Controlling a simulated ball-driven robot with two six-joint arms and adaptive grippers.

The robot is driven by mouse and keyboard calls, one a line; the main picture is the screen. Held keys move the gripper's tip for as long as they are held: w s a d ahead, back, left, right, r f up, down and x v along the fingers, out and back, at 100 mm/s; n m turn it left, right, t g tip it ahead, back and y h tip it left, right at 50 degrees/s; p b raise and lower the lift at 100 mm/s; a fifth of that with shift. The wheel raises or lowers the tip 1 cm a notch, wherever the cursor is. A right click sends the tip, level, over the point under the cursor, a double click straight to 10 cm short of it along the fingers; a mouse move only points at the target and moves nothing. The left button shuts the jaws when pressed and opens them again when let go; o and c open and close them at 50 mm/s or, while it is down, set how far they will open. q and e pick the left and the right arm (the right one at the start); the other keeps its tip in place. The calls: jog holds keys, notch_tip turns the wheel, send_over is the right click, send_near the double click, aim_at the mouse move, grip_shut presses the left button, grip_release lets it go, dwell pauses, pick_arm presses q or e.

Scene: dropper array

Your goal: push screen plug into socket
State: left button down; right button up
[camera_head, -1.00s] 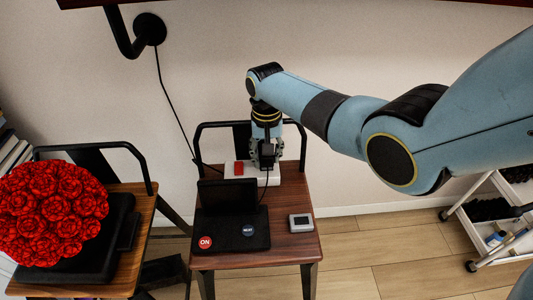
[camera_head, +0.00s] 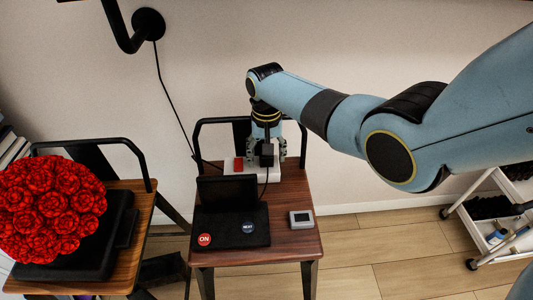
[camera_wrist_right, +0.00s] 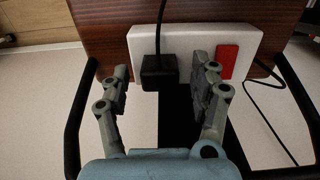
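The black screen plug (camera_head: 266,150) sits at the white socket strip (camera_head: 291,172) at the back of the right wooden table, its cable running toward the screen (camera_head: 226,189). In the right wrist view the plug (camera_wrist_right: 159,73) is against the face of the strip (camera_wrist_right: 191,42); I cannot tell how deep it sits. My right gripper (camera_head: 266,157) is over the strip. In the wrist view its fingers (camera_wrist_right: 161,66) are spread, one on each side of the plug with gaps, holding nothing. My left gripper is out of view.
The strip has a red switch (camera_head: 239,164). The screen's base (camera_head: 230,236) carries a red ON button (camera_head: 205,240) and a blue NEXT button (camera_head: 248,228). A small grey device (camera_head: 301,219) lies to the right. Red roses (camera_head: 48,208) stand on the left table. A chair-like black rail (camera_head: 199,135) rises behind.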

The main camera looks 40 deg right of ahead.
jog(key=shift+r, duration=0.1)
notch_tip(320, 180, up, 12)
dwell(0.5)
